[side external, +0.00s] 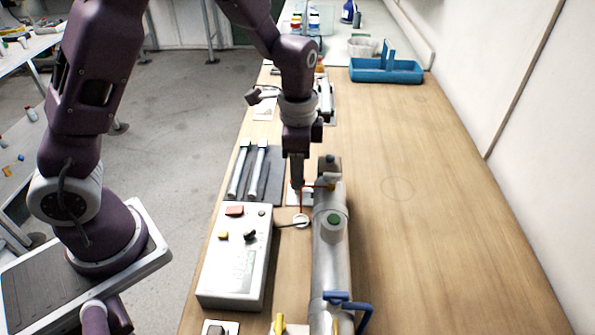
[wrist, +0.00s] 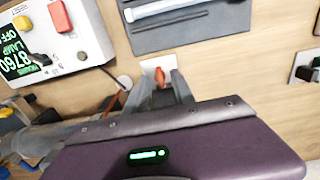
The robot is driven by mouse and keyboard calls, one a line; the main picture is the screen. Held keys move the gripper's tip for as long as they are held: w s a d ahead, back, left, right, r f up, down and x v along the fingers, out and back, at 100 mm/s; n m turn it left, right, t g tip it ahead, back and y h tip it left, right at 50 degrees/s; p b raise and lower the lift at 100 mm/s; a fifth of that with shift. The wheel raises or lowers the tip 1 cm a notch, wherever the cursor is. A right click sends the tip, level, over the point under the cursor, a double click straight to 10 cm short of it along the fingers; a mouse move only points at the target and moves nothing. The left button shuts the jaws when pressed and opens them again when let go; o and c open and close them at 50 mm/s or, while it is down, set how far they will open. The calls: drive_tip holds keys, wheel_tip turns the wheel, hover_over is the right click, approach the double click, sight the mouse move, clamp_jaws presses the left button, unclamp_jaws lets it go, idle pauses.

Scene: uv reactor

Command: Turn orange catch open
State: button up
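The orange catch (wrist: 160,78) sits on a small white plate (wrist: 151,66) in the wrist view. My gripper (wrist: 160,87) has its grey fingers spread, one on each side of the catch. Contact between fingers and catch cannot be made out. The catch is mostly hidden there by the fingers.
The metal cylinder (side external: 331,265) lies close on the right. A grey control box (side external: 234,270) with buttons stands nearer on the left. A dark mat (side external: 268,188) with two pale tubes lies left of my gripper. A blue tray (side external: 395,75) is at the back; the right tabletop is clear.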

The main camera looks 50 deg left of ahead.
drive_tip(key=shift+f, duration=0.35)
clamp_jaws()
drive_tip(key=n, duration=0.8)
drive_tip(key=shift+n, duration=0.4)
drive_tip(key=n, duration=0.9)
idle(0.4)
